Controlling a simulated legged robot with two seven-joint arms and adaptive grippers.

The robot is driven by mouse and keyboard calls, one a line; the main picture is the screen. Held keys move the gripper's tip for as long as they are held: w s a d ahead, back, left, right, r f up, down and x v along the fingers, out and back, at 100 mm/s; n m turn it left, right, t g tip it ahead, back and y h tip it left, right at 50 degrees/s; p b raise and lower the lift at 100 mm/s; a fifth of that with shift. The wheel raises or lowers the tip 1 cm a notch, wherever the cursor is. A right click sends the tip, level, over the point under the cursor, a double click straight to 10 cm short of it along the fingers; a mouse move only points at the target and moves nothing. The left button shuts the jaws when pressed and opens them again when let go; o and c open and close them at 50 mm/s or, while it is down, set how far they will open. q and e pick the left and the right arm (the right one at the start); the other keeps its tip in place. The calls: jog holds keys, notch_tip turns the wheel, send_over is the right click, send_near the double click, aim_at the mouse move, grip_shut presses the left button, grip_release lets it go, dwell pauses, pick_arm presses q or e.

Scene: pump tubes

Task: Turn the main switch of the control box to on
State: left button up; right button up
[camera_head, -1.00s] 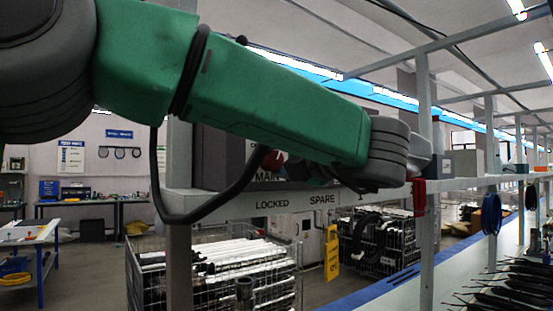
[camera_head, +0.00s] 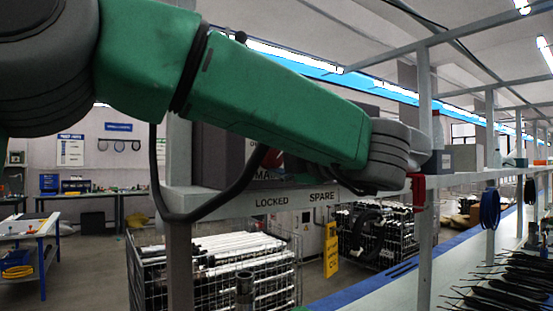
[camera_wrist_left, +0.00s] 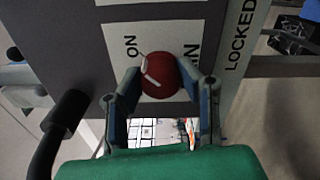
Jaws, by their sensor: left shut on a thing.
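The grey control box (camera_head: 208,158) stands on the shelf in the head view, largely hidden behind my left arm. In the left wrist view its panel (camera_wrist_left: 85,52) carries a white label with ON and part of another word. The round red main switch knob (camera_wrist_left: 160,76) has a white pointer mark slanting up towards the ON side. My left gripper (camera_wrist_left: 165,72) has a finger on each side of the knob and is shut on it. In the head view the gripper is hidden behind the arm; a bit of red knob (camera_head: 274,158) shows below it. My right gripper is out of view.
The shelf edge (camera_head: 230,204) reads LOCKED and SPARE. A red thing (camera_head: 417,189) hangs by a shelf post (camera_head: 425,230). My black arm cable loops near the shelf.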

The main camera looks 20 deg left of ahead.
pick_arm(q)
jog(key=shift+w+r, duration=0.1)
jog(key=o, duration=0.9)
jog(key=shift+o, duration=1.2)
jog(key=shift+w, duration=0.1)
jog(key=shift+w+d, duration=0.1)
jog(key=shift+w, duration=0.1)
jog(key=shift+s+d, duration=0.25)
jog(key=shift+s, duration=0.05)
jog(key=v, duration=1.1)
jog(key=shift+d+f, duration=0.25)
jog(key=shift+d, duration=0.05)
jog(key=shift+a, duration=0.2)
